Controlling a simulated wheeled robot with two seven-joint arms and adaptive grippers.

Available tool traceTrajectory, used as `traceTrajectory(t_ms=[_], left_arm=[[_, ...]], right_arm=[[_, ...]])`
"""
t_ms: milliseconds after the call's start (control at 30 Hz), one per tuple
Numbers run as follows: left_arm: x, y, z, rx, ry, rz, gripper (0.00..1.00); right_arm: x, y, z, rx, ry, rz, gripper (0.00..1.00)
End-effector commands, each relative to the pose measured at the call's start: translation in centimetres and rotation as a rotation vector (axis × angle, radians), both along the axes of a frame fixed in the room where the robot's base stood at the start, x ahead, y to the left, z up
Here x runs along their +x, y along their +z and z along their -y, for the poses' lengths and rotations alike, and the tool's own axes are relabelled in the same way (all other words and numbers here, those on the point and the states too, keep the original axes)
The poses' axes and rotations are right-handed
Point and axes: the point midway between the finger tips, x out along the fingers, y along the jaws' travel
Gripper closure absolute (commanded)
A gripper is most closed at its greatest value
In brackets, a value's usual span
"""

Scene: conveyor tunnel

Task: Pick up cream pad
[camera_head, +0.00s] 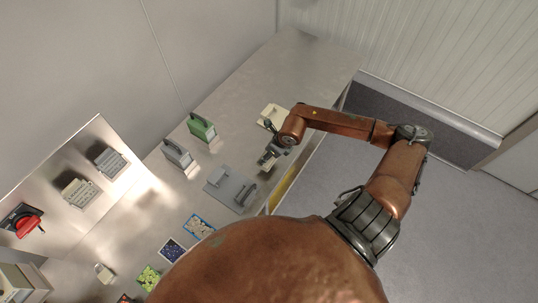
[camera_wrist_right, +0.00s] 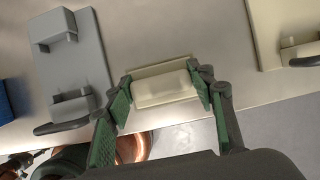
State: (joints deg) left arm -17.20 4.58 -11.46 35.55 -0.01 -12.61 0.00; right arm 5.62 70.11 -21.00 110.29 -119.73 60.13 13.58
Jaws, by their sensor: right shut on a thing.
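The cream pad (camera_wrist_right: 163,86) is a small pale block between the green-lined fingers of my right gripper (camera_wrist_right: 168,90) in the right wrist view. The fingers are shut on its two ends. I cannot tell whether it touches the steel table or is just above it. In the head view my right gripper (camera_head: 268,158) is over the table near its front edge, and the arm hides most of the pad. My left gripper is in neither view.
A grey plate with handles (camera_head: 231,188) lies beside the gripper, and a cream plate (camera_head: 273,116) lies on its other side. A green block (camera_head: 202,127) and a grey block (camera_head: 177,154) stand behind. Several small pictured tiles lie lower left. The far table end is clear.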

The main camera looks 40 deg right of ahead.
Motion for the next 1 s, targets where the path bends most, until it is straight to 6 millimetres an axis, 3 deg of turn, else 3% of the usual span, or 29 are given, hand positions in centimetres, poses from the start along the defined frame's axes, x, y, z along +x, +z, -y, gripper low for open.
traceTrajectory(t_ms=[167, 300, 500, 700, 1000], left_arm=[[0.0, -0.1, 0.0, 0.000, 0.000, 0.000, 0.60], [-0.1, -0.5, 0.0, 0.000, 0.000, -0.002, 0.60], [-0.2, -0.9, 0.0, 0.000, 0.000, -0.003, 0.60], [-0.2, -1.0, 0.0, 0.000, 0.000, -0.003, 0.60], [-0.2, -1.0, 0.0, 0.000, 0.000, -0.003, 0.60]], right_arm=[[-1.7, 4.2, -2.9, -0.002, 0.006, 0.006, 0.74], [-3.5, 5.5, -5.9, 0.001, 0.006, 0.004, 0.74], [-5.3, 7.0, -8.7, 0.000, 0.004, 0.004, 0.74], [-6.2, 7.7, -10.0, -0.001, 0.001, 0.002, 0.74], [-6.4, 7.9, -10.3, 0.000, 0.000, 0.002, 0.74]])
